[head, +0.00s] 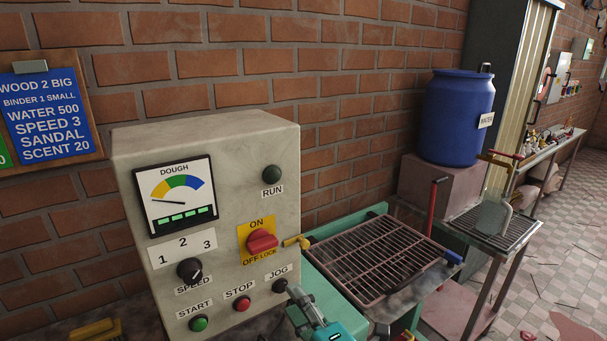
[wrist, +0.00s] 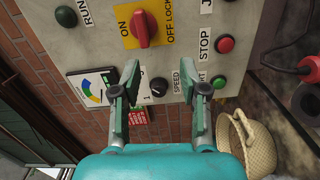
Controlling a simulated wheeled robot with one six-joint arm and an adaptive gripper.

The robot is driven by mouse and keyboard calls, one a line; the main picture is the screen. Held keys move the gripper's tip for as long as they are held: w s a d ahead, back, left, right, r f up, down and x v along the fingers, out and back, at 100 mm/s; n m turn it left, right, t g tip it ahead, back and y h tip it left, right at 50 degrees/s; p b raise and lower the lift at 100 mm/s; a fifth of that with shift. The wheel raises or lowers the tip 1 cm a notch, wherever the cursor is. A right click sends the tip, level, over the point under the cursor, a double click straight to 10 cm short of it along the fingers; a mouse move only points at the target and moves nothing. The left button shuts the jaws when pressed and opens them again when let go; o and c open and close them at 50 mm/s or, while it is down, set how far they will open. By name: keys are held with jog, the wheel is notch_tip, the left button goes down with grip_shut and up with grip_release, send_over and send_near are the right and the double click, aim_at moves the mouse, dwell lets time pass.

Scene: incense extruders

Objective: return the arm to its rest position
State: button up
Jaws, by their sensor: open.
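My gripper (wrist: 164,98) is open and empty in the wrist view, its two fingers spread in front of the control box. In the head view only part of it (head: 312,318) shows at the bottom edge, below the JOG button. The grey control box (head: 235,155) carries a dough gauge (head: 174,195), a red ON/OFF switch (head: 262,242), a speed knob (head: 189,270), and START, STOP and JOG buttons. In the wrist view the speed knob (wrist: 158,87) appears between the fingertips; whether the fingers touch the box I cannot tell.
A metal grate (head: 378,258) on a green frame stands right of the box. A blue water barrel (head: 457,115) stands on a block behind it. A woven basket (wrist: 250,145) shows in the wrist view. A blue recipe card (head: 45,115) hangs on the brick wall. Tiled floor lies at right.

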jog(key=s+d+f+m+h, duration=0.3)
jog(key=s+d+f+m, duration=0.4)
jog(key=f, duration=0.2)
jog(key=s+d+f+m+h, duration=0.3)
jog(key=s+d+f+m, duration=0.4)
jog(key=f, duration=0.3)
jog(key=s+d+f+m+h, duration=0.1)
jog(key=s+d+m, duration=0.2)
jog(key=s, duration=0.9)
jog(key=s+d+f+m+h, duration=0.1)
jog(key=s+m, duration=0.5)
jog(key=s, duration=0.6)
jog(key=shift+s+d+f+h, duration=0.2)
jog(key=shift+d+f+h, duration=0.1)
jog(key=shift+d+h, duration=0.55)
jog(key=shift+d, duration=0.15)
